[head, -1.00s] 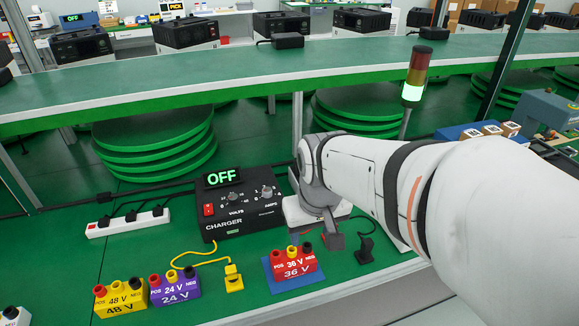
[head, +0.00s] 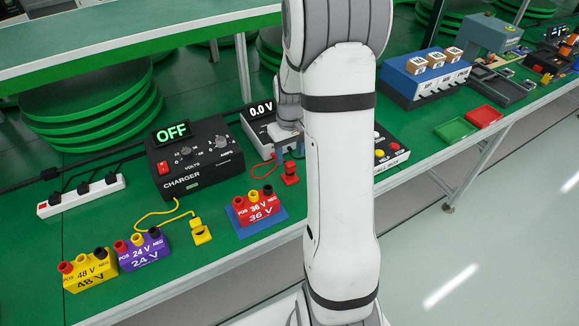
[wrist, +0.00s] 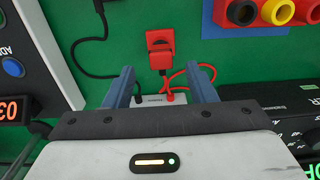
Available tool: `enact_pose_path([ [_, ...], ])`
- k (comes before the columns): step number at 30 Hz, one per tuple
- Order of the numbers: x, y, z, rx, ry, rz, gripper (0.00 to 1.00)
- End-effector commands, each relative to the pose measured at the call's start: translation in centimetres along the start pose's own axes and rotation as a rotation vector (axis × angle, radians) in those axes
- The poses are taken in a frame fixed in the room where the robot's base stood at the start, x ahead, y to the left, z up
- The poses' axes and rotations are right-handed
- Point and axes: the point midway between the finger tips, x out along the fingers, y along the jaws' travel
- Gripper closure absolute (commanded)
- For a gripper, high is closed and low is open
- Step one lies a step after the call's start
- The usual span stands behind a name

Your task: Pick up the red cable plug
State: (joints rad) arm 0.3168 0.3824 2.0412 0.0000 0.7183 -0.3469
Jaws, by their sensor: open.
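The red cable plug (head: 291,172) stands on the green bench to the right of the 36 V block. In the wrist view the red plug (wrist: 160,48) is centred just beyond the fingertips, with a thin red cable (wrist: 196,66) running back toward a white box. My gripper (wrist: 160,78) is open and empty; its two blue-grey fingers lie left and right of the plug's line, apart from it.
The 36 V block (head: 258,208), charger (head: 196,155) and yellow plug (head: 201,231) stand to the left. A meter (head: 262,110) reading 0.0 V is behind. A black cable (wrist: 98,40) runs left of the plug in the wrist view. Green bench lies around the plug.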

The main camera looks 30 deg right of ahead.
Motion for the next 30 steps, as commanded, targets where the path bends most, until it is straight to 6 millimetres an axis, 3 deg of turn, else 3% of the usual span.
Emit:
enact_pose_path([
  [9,4.4,-0.2,0.0,-0.001,-0.003,-0.001,0.49],
  [18,4.9,-0.2,-0.1,-0.001,0.001,0.0,0.49],
  [30,4.8,-0.2,-0.1,-0.002,0.0,0.0,0.82],
])
